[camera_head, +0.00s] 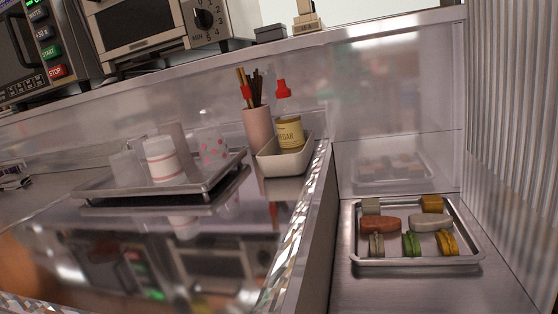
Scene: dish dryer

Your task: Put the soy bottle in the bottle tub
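A white tub (287,161) stands on the dark glossy counter near its right edge. A clear bottle (289,130) with a red cap and a yellow label ending in "EGAR" stands upright in the tub. I see no bottle that I can make out as the soy bottle. My gripper is not in view.
A pink cup of chopsticks (257,124) stands just behind and left of the tub. A metal tray (205,184) with cups stands to the left. A lower metal tray (415,261) of food pieces lies at right. Microwaves (150,30) sit on the shelf. The front counter is clear.

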